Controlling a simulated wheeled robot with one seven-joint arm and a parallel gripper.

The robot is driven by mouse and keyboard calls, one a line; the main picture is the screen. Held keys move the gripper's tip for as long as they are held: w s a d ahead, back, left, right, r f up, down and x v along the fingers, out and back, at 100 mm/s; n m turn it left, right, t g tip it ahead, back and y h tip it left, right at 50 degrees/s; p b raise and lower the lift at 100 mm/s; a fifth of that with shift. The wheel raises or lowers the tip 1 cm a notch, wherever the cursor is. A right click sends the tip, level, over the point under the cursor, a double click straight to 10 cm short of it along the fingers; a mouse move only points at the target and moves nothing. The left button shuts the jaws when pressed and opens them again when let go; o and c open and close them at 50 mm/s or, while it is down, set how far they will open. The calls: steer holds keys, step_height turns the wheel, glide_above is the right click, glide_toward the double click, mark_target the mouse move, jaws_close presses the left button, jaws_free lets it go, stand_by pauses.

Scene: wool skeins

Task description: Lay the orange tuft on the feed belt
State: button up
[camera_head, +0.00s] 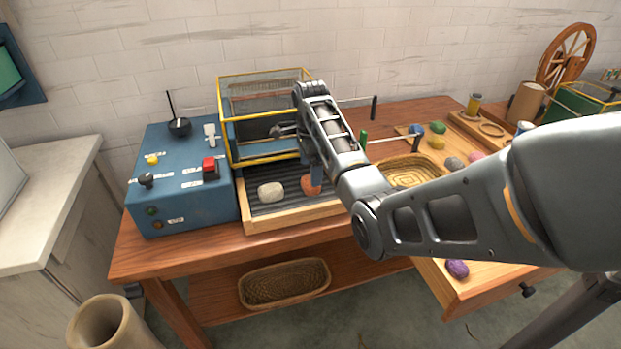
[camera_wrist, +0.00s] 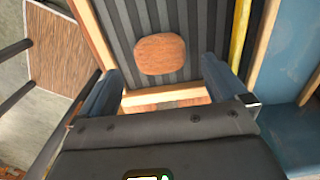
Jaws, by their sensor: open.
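The orange tuft (camera_head: 309,188) lies on the dark ribbed feed belt (camera_head: 289,203), inside its wooden frame. In the wrist view the tuft (camera_wrist: 160,54) is a rounded orange-brown lump on the grey ribs of the belt (camera_wrist: 203,20). My gripper (camera_wrist: 162,70) is open and empty, with its two fingers apart on either side of the view and the tuft ahead between them. In the head view my gripper (camera_head: 313,178) is over the belt at the tuft and hides part of it. I cannot tell the exact gap between fingers and tuft.
A cream tuft (camera_head: 271,191) lies on the belt to the left. The yellow-framed guard (camera_head: 228,125) stands behind the belt, and a blue control box (camera_head: 180,185) stands left. A woven basket (camera_head: 408,171) and several coloured tufts are to the right.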

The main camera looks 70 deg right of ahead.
step_height(320, 180, up, 7)
steer(key=p, duration=0.1)
steer(key=shift+r, duration=0.15)
stand_by(0.3)
